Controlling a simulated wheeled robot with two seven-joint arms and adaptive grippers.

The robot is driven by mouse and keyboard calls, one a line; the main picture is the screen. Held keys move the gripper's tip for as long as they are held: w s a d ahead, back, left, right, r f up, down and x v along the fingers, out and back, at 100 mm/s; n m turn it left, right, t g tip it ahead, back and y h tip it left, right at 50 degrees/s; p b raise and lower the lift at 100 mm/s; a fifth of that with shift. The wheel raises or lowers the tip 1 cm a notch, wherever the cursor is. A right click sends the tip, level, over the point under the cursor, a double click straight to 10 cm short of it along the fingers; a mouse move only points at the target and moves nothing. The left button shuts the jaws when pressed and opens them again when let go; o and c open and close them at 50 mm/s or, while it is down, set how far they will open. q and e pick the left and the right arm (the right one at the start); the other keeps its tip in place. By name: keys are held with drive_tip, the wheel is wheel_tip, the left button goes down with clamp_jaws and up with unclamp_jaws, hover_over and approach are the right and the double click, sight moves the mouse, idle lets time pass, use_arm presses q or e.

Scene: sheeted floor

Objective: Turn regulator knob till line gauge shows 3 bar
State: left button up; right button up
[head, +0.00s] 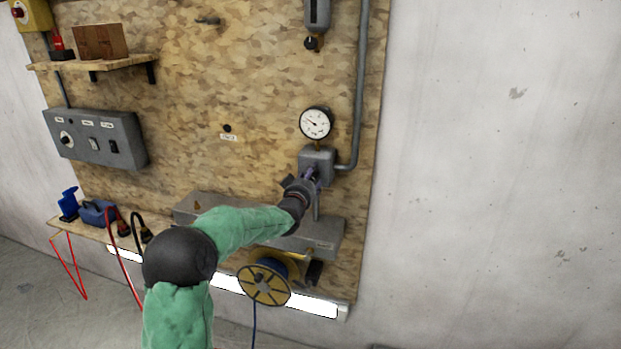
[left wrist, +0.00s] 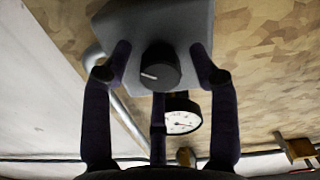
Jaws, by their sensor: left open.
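The regulator is a grey box (head: 316,160) on the wooden board, right of the middle in the head view. Its round black knob (left wrist: 159,68) with a white mark shows in the left wrist view; in the head view my gripper hides it. The line gauge (head: 315,123) is a white dial with a black rim just above the box; it also shows in the left wrist view (left wrist: 183,121). Its reading is too small to tell. My left gripper (head: 311,177) is at the front of the box. Its fingers (left wrist: 160,75) are open on either side of the knob, with gaps visible. My right gripper is out of view.
A grey pipe (head: 361,90) runs down to the regulator's right side. A grey trunking box (head: 328,235) and a yellow cable reel (head: 264,284) lie below. A grey switch panel (head: 95,138) and a shelf (head: 95,62) are at left. The wall at right is clear.

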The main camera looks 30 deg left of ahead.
use_arm(q)
drive_tip(key=c, duration=1.1)
drive_tip(key=shift+m+b, duration=0.9)
drive_tip(key=shift+b, duration=0.3)
drive_tip(key=shift+c, duration=0.2)
drive_tip(key=o, duration=1.1)
drive_tip(key=shift+o, duration=0.2)
drive_tip(key=shift+s, duration=0.15)
drive_tip(key=v, duration=1.1)
drive_tip(key=shift+s+d, duration=0.2)
drive_tip(key=shift+s, duration=0.15)
